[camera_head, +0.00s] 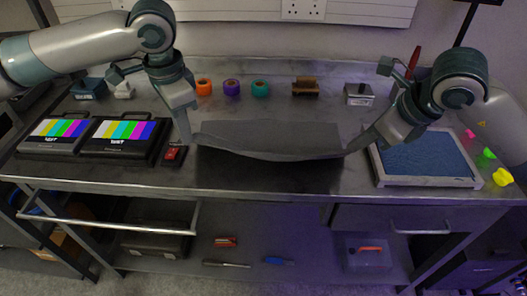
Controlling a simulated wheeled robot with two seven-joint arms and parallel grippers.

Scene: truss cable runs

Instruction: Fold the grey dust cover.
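The grey dust cover (268,154) hangs in a sagging band between my two grippers, above the middle of the metal bench. Its left end is at my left gripper (190,138), which appears shut on that corner. Its right end is at my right gripper (350,150), which appears shut on the other corner. A flat grey area (268,132) lies behind the raised edge, and I cannot tell whether it is cover or mat. A dark area lies below the sag on the bench top.
Two colour-bar monitors (122,131) and a red-switched box (174,153) stand left of the cover. A blue-topped tray (425,160) is at right. Tape rolls (231,87), a wooden block (305,86) and a metal box (358,94) line the back.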

